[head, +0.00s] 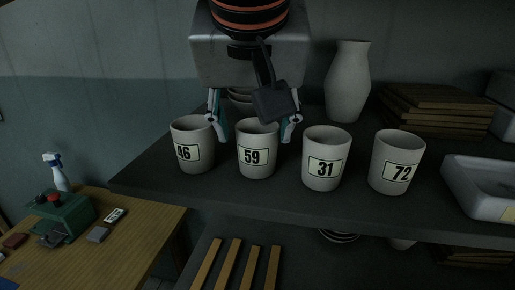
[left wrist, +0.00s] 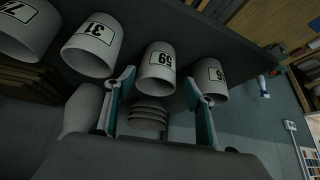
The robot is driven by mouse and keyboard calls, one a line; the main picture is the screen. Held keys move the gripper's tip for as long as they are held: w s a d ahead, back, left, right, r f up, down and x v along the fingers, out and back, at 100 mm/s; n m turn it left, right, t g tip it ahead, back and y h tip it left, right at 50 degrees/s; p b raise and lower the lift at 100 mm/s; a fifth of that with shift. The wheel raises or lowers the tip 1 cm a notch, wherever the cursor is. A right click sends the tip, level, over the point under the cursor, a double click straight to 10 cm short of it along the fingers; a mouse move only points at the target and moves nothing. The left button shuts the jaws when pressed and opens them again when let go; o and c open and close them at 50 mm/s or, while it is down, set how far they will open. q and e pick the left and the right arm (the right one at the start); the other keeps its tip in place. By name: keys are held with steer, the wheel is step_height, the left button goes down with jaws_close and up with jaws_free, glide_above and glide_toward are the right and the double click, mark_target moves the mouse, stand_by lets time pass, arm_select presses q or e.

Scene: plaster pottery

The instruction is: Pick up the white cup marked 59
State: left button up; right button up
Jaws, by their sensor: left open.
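The white cup marked 59 (head: 257,160) stands upright on the dark shelf (head: 230,198), second from the left in a row of white cups. To its left is the cup marked 46 (head: 192,155); to its right are the cups marked 31 (head: 324,170) and 72 (head: 396,172). My left gripper (head: 254,130) is open behind the row, its fingers spread on either side of cup 59. In the left wrist view, cup 59 (left wrist: 157,68) shows ahead, between and beyond the fingertips of the gripper (left wrist: 160,85). I cannot tell whether a finger touches a cup. My right gripper is not in view.
Stacked bowls (left wrist: 146,116) sit behind cup 59, near the gripper. A white vase (head: 348,85) and stacked wooden boards (head: 430,105) stand at the back right. A white tray (head: 480,188) is at the right. Gaps between neighbouring cups are narrow.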

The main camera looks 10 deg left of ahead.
arm_select(q)
steer(key=shift+f, duration=0.4)
steer(key=x, duration=0.5)
steer(key=shift+w+d+r, duration=0.15)
steer(key=shift+w, duration=0.15)
steer(key=c, duration=1)
